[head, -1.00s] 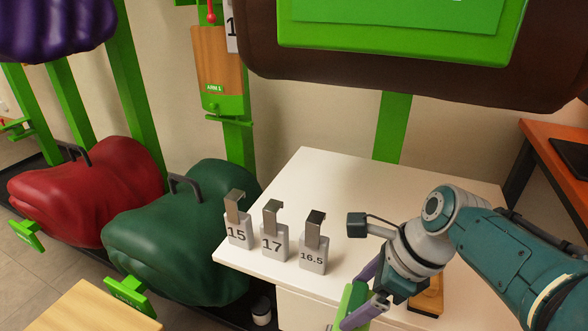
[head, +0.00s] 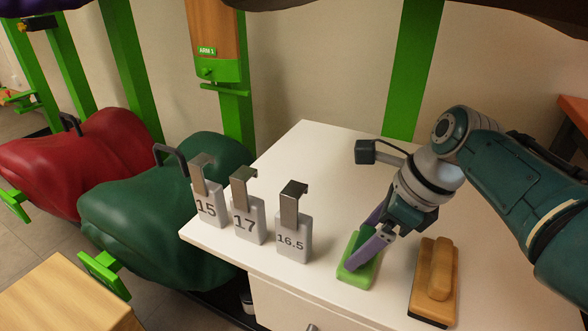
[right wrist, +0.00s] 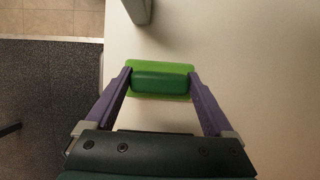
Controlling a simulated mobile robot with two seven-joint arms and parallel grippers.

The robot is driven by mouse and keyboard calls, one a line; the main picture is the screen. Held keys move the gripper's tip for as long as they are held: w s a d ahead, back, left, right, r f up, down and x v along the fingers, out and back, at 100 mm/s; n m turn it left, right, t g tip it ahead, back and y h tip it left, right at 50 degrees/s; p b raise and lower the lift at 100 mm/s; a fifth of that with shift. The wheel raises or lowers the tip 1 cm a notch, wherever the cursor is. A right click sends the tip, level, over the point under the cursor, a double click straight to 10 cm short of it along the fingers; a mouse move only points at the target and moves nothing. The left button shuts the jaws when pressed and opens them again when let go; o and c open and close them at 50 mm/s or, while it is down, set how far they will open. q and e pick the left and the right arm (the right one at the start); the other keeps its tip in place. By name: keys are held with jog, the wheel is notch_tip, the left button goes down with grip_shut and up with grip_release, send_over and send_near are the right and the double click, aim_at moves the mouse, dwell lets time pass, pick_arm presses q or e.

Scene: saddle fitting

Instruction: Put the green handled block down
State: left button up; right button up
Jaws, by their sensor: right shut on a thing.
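The green handled block (head: 357,274) is at the front part of the white table, between the 16.5 gauge and a wooden handled block. My right gripper (head: 366,250) is shut on its handle. In the right wrist view the two purple fingers (right wrist: 160,82) grip the ends of the dark green handle, with the lighter green base (right wrist: 147,65) showing beyond it. The block looks level and at or very near the table top; I cannot tell whether it touches. My left gripper is not in view.
Gauges marked 15 (head: 206,207), 17 (head: 245,222) and 16.5 (head: 292,239) stand left of the block. The wooden handled block (head: 435,283) lies close on its right. The white table (head: 310,150) is clear behind. Red (head: 80,160) and green (head: 150,210) saddle-like forms stand left.

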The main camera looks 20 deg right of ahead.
jog(key=shift+s, duration=0.1)
jog(key=shift+w+d, duration=0.1)
jog(key=shift+w, duration=0.1)
jog(key=o, duration=0.9)
jog(key=shift+f, duration=0.1)
jog(key=shift+f+b, duration=0.2)
jog(key=shift+b, duration=0.1)
jog(key=s+d+r+n+h+p, duration=0.2)
jog(key=s+d+r+n+p, duration=0.1)
jog(key=s+r+n+p, duration=0.5)
jog(key=s+a+r+n, duration=0.2)
jog(key=s+a+n, duration=0.1)
jog(key=n, duration=0.4)
jog(key=s+a+r+n+b, duration=0.1)
jog(key=s+a+r+n, duration=0.1)
jog(key=s+n, duration=0.3)
jog(key=s+a+r+n, duration=0.2)
jog(key=s+a+n, duration=0.2)
jog(key=n, duration=0.6)
jog(key=shift+s+a+h, duration=0.15)
jog(key=shift+s+h, duration=0.25)
jog(key=shift+s, duration=0.1)
